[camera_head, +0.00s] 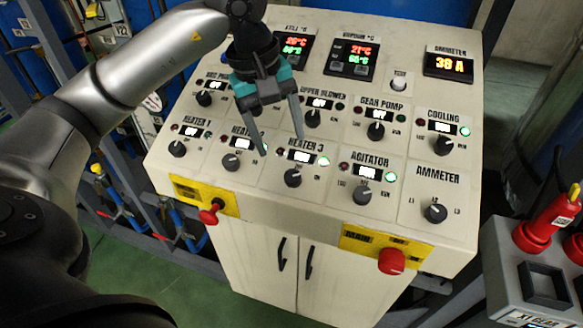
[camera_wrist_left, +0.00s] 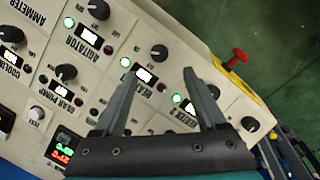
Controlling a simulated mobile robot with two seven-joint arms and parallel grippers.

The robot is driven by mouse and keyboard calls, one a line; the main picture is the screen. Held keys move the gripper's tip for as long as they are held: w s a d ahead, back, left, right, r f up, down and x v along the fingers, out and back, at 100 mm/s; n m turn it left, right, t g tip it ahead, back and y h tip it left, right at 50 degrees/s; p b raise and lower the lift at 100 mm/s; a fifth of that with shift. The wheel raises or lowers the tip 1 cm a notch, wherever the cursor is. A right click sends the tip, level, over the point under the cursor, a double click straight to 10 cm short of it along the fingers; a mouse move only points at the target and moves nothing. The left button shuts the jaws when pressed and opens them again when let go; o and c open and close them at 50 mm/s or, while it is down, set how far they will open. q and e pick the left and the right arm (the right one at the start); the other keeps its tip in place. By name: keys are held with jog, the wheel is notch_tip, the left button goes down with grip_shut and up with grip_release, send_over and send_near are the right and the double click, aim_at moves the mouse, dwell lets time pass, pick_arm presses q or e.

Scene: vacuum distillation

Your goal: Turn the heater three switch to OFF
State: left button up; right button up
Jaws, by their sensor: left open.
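The heater three switch (camera_head: 293,177) is a black round knob on the sloped panel, below the HEATER 3 label. Its white display (camera_head: 301,156) is lit, and the green lamp (camera_head: 322,161) to the right glows. Its pointer direction is too small to tell. My left gripper (camera_head: 282,146) is open and empty, its fingers pointing down at the panel above and behind this knob. In the left wrist view the knob (camera_wrist_left: 159,52) lies just beyond the gap between the fingertips (camera_wrist_left: 162,70), apart from them. The fingers partly hide the heater two and heater three labels.
The heater two knob (camera_head: 231,162) and agitator knob (camera_head: 362,194) flank the switch. The blower knob (camera_head: 312,118) is behind. Red knobs on yellow plates (camera_head: 209,214) (camera_head: 391,261) stick out from the front edge. The air above the panel's right side is free.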

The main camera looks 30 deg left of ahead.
aim_at(292, 175)
pick_arm(q)
jog(key=p+x, duration=0.1)
jog(key=x, duration=0.9)
pick_arm(e)
jog(key=shift+w+r, duration=0.7)
jog(key=shift+r, duration=0.1)
pick_arm(q)
grip_shut()
